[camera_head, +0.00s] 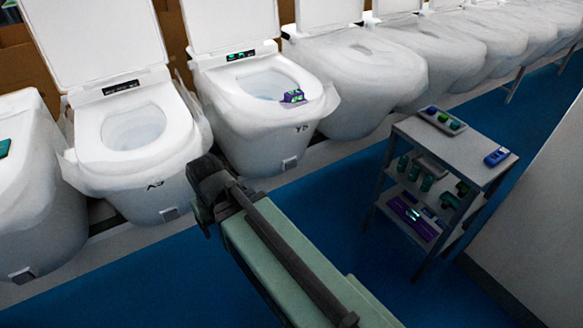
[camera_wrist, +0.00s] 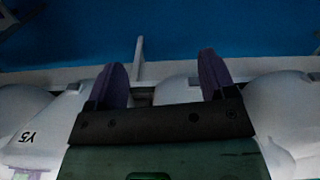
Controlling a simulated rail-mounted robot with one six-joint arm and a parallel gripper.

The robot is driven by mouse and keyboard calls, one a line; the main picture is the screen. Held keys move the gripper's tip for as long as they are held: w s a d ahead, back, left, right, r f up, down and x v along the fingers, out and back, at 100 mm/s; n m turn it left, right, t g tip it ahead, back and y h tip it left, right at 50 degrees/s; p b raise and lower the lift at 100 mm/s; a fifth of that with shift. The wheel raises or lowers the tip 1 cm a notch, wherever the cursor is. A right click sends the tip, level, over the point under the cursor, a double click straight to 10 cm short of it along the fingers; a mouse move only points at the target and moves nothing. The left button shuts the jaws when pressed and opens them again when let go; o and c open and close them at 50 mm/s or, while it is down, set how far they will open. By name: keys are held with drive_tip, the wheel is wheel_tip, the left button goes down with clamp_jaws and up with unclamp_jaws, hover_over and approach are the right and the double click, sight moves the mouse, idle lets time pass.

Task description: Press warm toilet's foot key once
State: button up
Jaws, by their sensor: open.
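Several white toilets stand in a row. One, marked with a label like "Y5" (camera_head: 262,141), has its lid up and a purple and green device (camera_head: 292,97) on its seat. A small grey foot key (camera_head: 290,163) is low on its front. The toilet to its left (camera_head: 136,170), lid up, has a similar foot key (camera_head: 170,214). I cannot tell which toilet is warm. My gripper (camera_head: 206,190) is in front of the gap between these two toilets. In the wrist view my gripper (camera_wrist: 162,78) is open, with nothing between its two fingers.
A grey cart (camera_head: 455,150) with trays and small green and purple items stands at the right. More plastic-wrapped toilets (camera_head: 360,70) run to the right. Another toilet (camera_head: 35,200) is at the far left. Blue floor (camera_head: 130,270) is clear in front of the row.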

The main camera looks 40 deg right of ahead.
clamp_jaws()
idle(1.4)
